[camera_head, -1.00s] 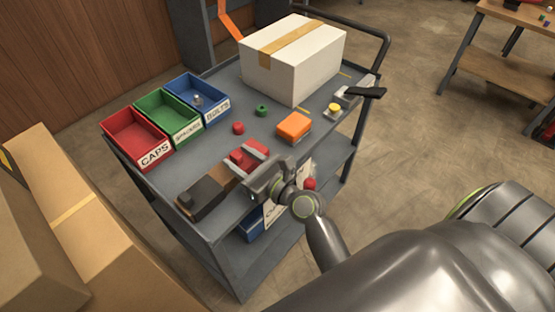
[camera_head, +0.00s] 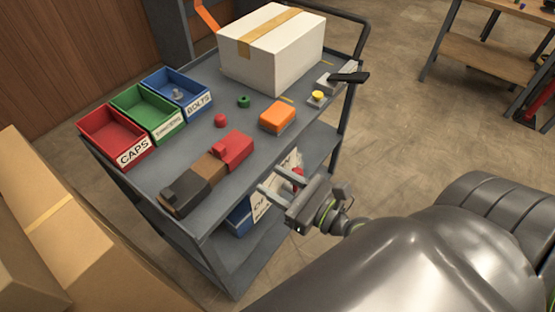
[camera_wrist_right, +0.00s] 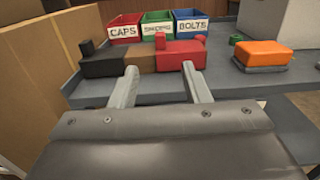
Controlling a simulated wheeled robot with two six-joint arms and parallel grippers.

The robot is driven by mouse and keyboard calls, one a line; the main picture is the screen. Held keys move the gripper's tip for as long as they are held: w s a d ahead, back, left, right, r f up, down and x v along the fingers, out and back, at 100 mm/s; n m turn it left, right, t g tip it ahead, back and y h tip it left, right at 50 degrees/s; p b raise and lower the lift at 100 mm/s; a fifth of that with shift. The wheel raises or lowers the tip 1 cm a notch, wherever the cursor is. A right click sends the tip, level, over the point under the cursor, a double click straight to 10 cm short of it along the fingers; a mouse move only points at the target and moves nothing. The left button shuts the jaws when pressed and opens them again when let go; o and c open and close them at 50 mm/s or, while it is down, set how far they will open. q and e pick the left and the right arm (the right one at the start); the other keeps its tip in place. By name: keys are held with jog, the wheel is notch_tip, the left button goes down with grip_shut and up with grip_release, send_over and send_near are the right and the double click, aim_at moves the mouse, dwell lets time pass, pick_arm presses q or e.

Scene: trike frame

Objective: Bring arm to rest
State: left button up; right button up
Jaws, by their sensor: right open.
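My right gripper (camera_head: 272,182) is open and empty, off the near edge of the grey cart (camera_head: 180,165). In the right wrist view its two fingers (camera_wrist_right: 160,85) point toward the cart top, apart, with nothing between them. Beyond the fingertips lies a row of blocks: a black block (camera_head: 190,190), a brown block (camera_head: 210,166) and a red block (camera_head: 232,148), which also shows in the right wrist view (camera_wrist_right: 180,56). The gripper is apart from them. My left gripper is not in view.
Red caps (camera_head: 112,140), green (camera_head: 146,115) and blue bolts (camera_head: 178,92) bins stand at the cart's left. A white box (camera_head: 270,52), orange block (camera_head: 277,117), small red cap (camera_head: 221,120) and green ring (camera_head: 243,101) are on top. Cardboard boxes (camera_head: 50,230) stand left.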

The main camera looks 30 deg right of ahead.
dwell(0.4)
jog(key=s+d+f+n+g+h+p, duration=0.1)
jog(key=s+d+f+n+g+h, duration=0.3)
jog(key=f, duration=0.7)
jog(key=w+d+f+n+g+y+p, duration=0.1)
jog(key=f+n, duration=0.4)
jog(key=f, duration=0.6)
jog(key=s+d+f+n+g+h+p, duration=0.1)
jog(key=s+d+f+n+g+h, duration=0.3)
jog(key=f, duration=0.7)
jog(key=s+f+n+g+p, duration=0.1)
jog(key=s+f+n+g, duration=0.2)
jog(key=s+f+n, duration=0.5)
jog(key=s+f+n+g+p, duration=0.1)
jog(key=s+f+n+g, duration=0.2)
jog(key=s+f+n, duration=0.5)
jog(key=s+n, duration=0.2)
jog(key=s, duration=0.2)
jog(key=shift+s+d+f+g, duration=0.25)
jog(key=shift+s+g, duration=0.15)
